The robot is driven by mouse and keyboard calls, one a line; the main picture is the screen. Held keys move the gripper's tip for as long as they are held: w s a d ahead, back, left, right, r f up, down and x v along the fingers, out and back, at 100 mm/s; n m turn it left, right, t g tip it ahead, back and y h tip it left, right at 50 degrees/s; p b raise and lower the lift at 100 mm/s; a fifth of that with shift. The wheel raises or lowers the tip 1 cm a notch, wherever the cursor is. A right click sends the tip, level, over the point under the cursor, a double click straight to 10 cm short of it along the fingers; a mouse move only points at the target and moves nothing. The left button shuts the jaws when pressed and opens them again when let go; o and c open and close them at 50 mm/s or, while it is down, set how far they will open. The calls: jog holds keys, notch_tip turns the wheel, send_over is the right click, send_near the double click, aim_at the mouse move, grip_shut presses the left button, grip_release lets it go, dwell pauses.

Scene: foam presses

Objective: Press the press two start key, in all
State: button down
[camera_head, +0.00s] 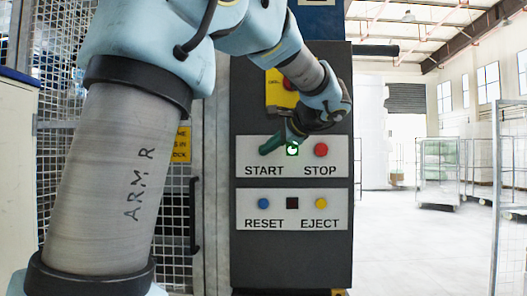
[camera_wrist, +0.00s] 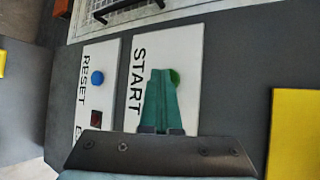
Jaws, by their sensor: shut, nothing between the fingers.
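The start key is a round green button (camera_wrist: 175,77) above the word START on a pale plate. My gripper (camera_head: 264,151) has teal fingers, shut together and empty, with tips at the key. The fingers also show in the wrist view (camera_wrist: 160,73). I cannot tell whether they touch the key or whether it is pushed in. A small square lamp (camera_head: 292,149) right of the fingers glows green. No press number is readable.
The same plate has a red STOP button (camera_head: 321,150). The plate below holds a blue RESET button (camera_head: 264,204), a dark square lamp (camera_head: 292,203) and a yellow EJECT button (camera_head: 320,203). A red button on a yellow box (camera_head: 281,93) sits above. Mesh fencing (camera_head: 60,130) stands left; open floor lies right.

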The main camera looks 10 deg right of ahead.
jog(key=shift+s, duration=0.1)
jog(key=shift+s+a+b, duration=0.15)
jog(key=shift+s+b, duration=0.25)
jog(key=shift+s, duration=0.3)
jog(key=shift+s+a+b, duration=0.25)
jog(key=shift+s+b, duration=0.2)
jog(key=shift+s, duration=0.8)
jog(key=shift+s+a+b, duration=0.2)
jog(key=shift+s+b, duration=0.25)
jog(key=shift+s, duration=0.75)
